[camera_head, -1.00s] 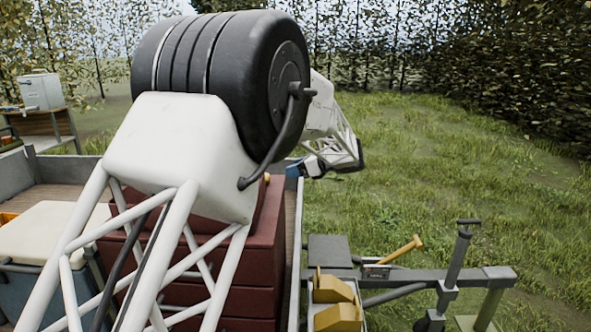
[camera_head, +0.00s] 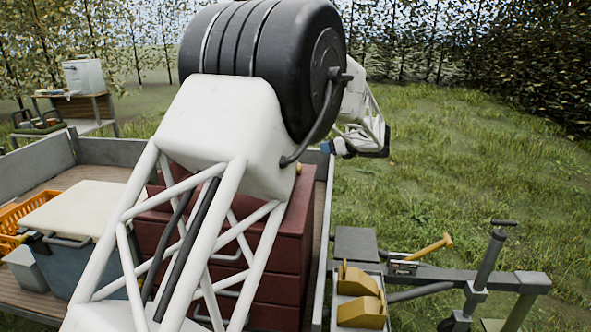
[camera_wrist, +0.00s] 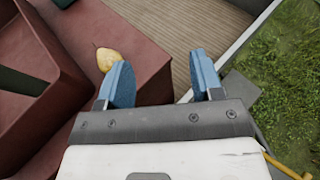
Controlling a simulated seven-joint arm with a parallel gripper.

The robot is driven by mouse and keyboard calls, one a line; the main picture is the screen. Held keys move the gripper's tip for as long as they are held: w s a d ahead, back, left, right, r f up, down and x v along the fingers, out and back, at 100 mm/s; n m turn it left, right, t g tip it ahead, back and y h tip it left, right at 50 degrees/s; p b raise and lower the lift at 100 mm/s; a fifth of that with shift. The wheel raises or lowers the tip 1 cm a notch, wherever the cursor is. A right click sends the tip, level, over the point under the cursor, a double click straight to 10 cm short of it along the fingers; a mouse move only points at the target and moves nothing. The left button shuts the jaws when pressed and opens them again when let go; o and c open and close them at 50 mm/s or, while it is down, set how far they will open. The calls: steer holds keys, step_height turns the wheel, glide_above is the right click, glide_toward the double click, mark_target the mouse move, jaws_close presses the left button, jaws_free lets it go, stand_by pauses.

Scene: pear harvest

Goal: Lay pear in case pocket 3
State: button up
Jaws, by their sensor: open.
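My gripper (camera_wrist: 163,82) is open in the wrist view, with two blue fingers and nothing between them. A yellow pear (camera_wrist: 107,58) lies on the flat top of a red chest (camera_wrist: 135,48), just outside the left finger, whose edge nearly meets it in the picture. I cannot tell whether they touch. In the head view, my gripper's blue end shows small past my arm, beyond the red chest (camera_head: 292,255). A small yellow spot by the chest's top edge there may be the pear. I cannot make out any case pocket.
In the wrist view, a raised red box part (camera_wrist: 40,75) stands left of the pear; wooden planks (camera_wrist: 185,30) lie beyond. In the head view, a blue cooler (camera_head: 85,215) and orange crate (camera_head: 12,220) stand left. Grass (camera_head: 440,150) lies open to the right.

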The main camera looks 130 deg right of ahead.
steer(key=s+d+r+m+g+y, duration=0.2)
steer(key=s+m+g+y, duration=0.1)
steer(key=s+m+g, duration=0.35)
steer(key=s+d+r+m+g+y, duration=0.25)
steer(key=s+m+g, duration=0.25)
steer(key=s+m, duration=0.25)
steer(key=w+d+f+m+t+y, duration=0.2)
steer(key=w+m+t+y, duration=0.3)
steer(key=w, duration=0.5)
steer(key=w+d+f+m+t+y, duration=0.2)
steer(key=w+m+t+y, duration=0.4)
steer(key=w, duration=0.5)
steer(key=m+t, duration=0.2)
steer(key=m, duration=0.1)
steer(key=shift+w+d, duration=0.15)
steer(key=shift+w, duration=0.15)
steer(key=shift+f, duration=0.1)
steer(key=shift+x, duration=1.3)
